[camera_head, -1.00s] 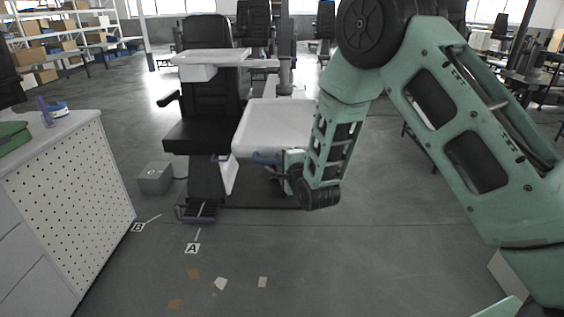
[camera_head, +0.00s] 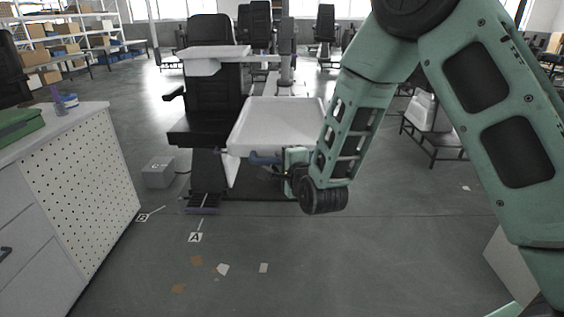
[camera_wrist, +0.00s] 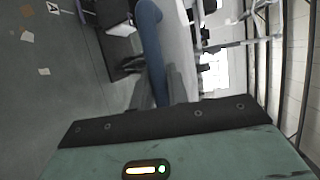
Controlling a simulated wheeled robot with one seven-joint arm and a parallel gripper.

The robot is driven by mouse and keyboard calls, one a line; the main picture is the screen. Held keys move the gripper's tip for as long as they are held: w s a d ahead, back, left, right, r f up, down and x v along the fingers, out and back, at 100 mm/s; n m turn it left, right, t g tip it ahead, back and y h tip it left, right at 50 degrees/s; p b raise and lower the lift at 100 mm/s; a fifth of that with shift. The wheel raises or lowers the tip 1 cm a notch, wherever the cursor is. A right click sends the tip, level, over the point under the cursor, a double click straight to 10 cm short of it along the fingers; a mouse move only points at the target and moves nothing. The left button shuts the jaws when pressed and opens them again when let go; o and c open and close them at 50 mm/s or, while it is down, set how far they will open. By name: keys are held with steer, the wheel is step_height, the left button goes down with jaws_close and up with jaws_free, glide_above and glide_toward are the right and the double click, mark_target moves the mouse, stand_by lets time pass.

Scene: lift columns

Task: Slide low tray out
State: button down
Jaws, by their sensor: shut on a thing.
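The low tray (camera_head: 285,122) is a wide white tray beside the black chair, below a smaller upper white tray (camera_head: 215,52). A blue handle (camera_head: 262,158) sits at its front edge. My gripper (camera_head: 282,160) is at that handle and shut on it; the fingertips are small and partly hidden in the head view. In the wrist view the blue handle (camera_wrist: 149,45) runs up from between the grey fingers (camera_wrist: 160,92), with the pale tray beside it.
The black chair (camera_head: 205,130) stands left of the low tray. A grey box (camera_head: 158,173) is on the floor by it. A white perforated cabinet (camera_head: 80,190) stands at the left. The floor in front is open, with flat scraps and markers.

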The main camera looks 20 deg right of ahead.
steer(key=c, duration=1.6)
jaws_free()
steer(key=shift+w, duration=0.1)
steer(key=shift+c, duration=0.2)
steer(key=a+p+v, duration=0.1)
steer(key=p+v, duration=0.4)
steer(key=v, duration=0.5)
steer(key=shift+d+r, duration=0.3)
steer(key=shift+d, duration=0.15)
steer(key=p, duration=0.3)
steer(key=shift+p, duration=0.4)
steer(key=s+p, duration=0.2)
steer(key=p, duration=0.3)
steer(key=shift+d+f, duration=0.1)
